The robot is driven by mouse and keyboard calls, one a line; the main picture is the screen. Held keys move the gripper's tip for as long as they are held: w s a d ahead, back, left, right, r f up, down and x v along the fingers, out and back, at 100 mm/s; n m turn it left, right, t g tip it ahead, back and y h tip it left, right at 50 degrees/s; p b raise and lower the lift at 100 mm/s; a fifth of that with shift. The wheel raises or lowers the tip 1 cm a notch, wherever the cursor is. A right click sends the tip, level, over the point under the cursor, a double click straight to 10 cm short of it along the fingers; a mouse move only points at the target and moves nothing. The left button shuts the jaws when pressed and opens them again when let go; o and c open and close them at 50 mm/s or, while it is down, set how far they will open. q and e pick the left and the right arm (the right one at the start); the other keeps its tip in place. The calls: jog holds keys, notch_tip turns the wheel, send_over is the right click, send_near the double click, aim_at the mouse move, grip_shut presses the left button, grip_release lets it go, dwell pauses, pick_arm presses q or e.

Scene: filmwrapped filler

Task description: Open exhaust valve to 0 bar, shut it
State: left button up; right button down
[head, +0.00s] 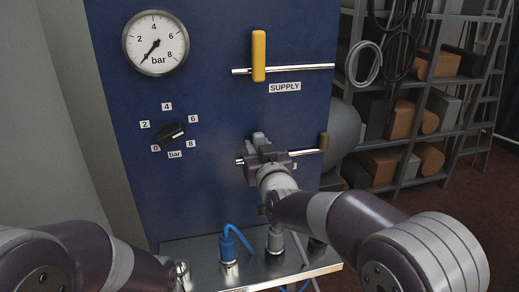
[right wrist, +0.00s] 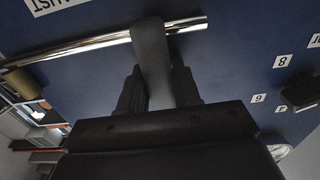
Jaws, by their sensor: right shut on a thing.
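My right gripper (head: 258,143) is shut on the grey lever of the exhaust valve, in front of the lower chrome pipe (head: 306,153). In the right wrist view, upside down, the lever (right wrist: 151,60) stands between the two fingers and lies across the pipe (right wrist: 90,47). The cut-off EXHAUST label (right wrist: 58,3) shows beside it. In the head view the gripper hides most of the lever and label. The pressure gauge (head: 155,42) has its needle at the lower left, around 0 bar.
The yellow supply lever (head: 258,56) stands upright across the upper pipe. A black regulator knob (head: 172,131) sits among its bar numbers at left. A metal ledge (head: 195,252) below carries fittings and a blue hose (head: 238,235). Loaded shelves (head: 410,125) stand at right.

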jog(key=shift+f, duration=0.25)
jog(key=c, duration=1.1)
grip_release()
jog(key=shift+c, duration=0.2)
jog(key=shift+o, duration=1.3)
jog(key=shift+s, duration=0.1)
jog(key=shift+r, duration=0.2)
jog(key=shift+s+d, duration=0.1)
jog(key=shift+s, duration=0.1)
jog(key=b+v, duration=0.3)
jog(key=v, duration=0.9)
jog(key=shift+s, duration=0.2)
